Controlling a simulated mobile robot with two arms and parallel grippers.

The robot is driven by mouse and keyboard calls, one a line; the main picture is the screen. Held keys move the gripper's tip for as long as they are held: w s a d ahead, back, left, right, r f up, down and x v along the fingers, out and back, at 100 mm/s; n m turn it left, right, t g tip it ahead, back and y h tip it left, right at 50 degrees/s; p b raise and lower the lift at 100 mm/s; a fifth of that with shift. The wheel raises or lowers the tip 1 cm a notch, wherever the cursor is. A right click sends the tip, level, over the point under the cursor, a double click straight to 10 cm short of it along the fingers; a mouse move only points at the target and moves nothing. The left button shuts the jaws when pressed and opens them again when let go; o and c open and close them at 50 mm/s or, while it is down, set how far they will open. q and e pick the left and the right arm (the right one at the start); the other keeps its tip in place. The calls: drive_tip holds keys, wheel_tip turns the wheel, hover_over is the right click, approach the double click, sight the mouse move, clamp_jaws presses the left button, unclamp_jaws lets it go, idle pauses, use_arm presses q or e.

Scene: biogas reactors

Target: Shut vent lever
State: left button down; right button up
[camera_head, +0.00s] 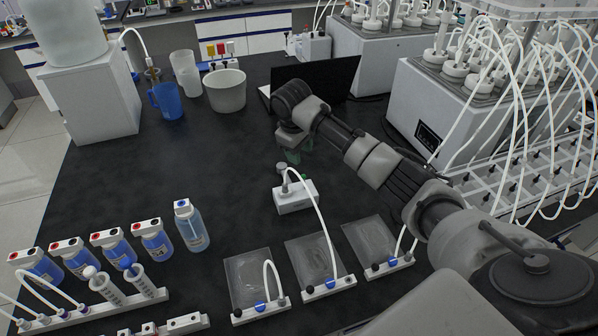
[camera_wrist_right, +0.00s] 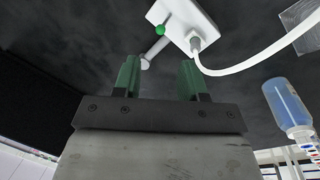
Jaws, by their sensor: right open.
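A small white block (camera_head: 296,197) stands on the black bench in the head view, with a grey lever (camera_head: 283,172) at its back left and a white tube rising from it. The right wrist view shows the block (camera_wrist_right: 186,22), the lever (camera_wrist_right: 154,54) and a green knob (camera_wrist_right: 162,30) at its base. My right gripper (camera_head: 293,155) is just behind and above the block. In the wrist view its two green fingers (camera_wrist_right: 158,68) are apart, with the lever's pale tip ahead of the gap between them. I see no contact. My left gripper is out of view.
Several flat clear bags with white clips (camera_head: 252,312) lie in front of the block. Blue bottles (camera_head: 191,226) stand at the left. A black laptop (camera_head: 335,75) and a beaker (camera_head: 225,92) are behind. Tubed reactors (camera_head: 440,110) fill the right. The bench left of the block is clear.

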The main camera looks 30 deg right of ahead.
hover_over(303, 176)
drive_tip(key=f, duration=0.5)
drive_tip(key=shift+s+a+p, duration=0.2)
drive_tip(key=shift+a+p, duration=0.1)
drive_tip(key=shift+p, duration=0.05)
drive_tip(key=f, duration=0.4)
drive_tip(key=shift+w+d, duration=0.25)
drive_tip(key=shift+d, duration=0.05)
drive_tip(key=shift+f, duration=0.1)
drive_tip(key=shift+c, duration=0.2)
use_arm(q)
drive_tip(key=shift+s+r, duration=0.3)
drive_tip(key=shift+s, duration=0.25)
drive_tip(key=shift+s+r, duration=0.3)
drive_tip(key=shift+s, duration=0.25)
use_arm(e)
clamp_jaws()
